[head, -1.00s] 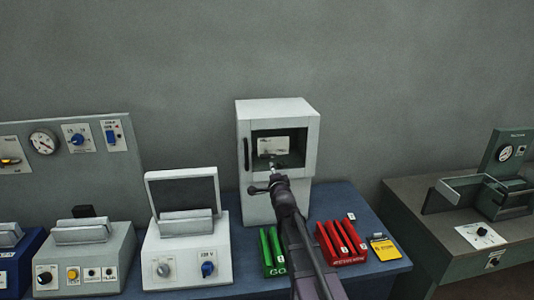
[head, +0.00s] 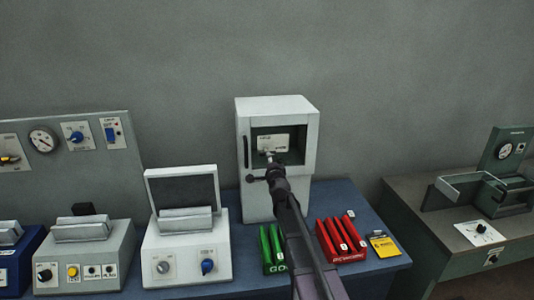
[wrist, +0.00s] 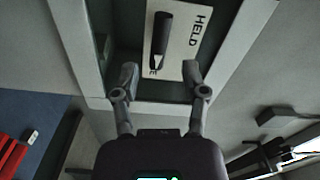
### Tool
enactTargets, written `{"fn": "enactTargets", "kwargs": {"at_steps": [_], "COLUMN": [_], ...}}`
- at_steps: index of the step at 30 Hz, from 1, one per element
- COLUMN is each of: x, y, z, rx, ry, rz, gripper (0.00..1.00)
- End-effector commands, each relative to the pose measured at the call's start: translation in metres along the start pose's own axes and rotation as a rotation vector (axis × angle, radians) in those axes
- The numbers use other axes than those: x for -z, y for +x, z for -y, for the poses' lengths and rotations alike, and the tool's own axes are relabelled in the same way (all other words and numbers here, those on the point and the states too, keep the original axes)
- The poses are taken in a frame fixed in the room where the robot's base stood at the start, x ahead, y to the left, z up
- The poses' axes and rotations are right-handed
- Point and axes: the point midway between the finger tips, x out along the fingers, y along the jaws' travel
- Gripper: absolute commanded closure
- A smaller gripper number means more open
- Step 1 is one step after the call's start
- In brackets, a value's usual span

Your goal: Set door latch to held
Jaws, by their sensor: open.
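The white cabinet (head: 246,198) stands at the back of the blue table, with a recessed window opening in its front. Inside the recess is a white plate (head: 280,140). In the wrist view the plate (wrist: 196,52) carries the word HELD and a black lever (wrist: 160,38); I take this lever as the door latch. My gripper (wrist: 160,75) is open, with one finger on each side of the lever's lower end as pictured. It appears not to be touching the lever. In the head view my gripper (head: 267,158) is at the opening and hides part of the plate.
A dark vertical handle (head: 246,153) is on the cabinet's left front. A white device with a raised lid (head: 183,190) stands to the left. The recess frame (wrist: 75,50) surrounds the plate.

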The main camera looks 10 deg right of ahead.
Motion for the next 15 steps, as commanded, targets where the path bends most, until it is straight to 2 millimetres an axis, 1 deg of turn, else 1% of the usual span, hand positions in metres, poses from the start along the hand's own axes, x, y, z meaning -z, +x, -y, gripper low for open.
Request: {"fn": "enactTargets", "kwargs": {"at_steps": [1,6,12,15], "x": [0.000,0.000,-0.001,-0.001], "y": [0.013,0.039,0.064,0.073], "z": [0.000,0.000,0.000,0.000], "rx": [0.000,0.000,0.000,0.000], "ry": [0.000,0.000,0.001,-0.001], "rz": [0.000,0.000,0.001,0.001], "gripper": [0.43,0.43,0.43,0.43]}}
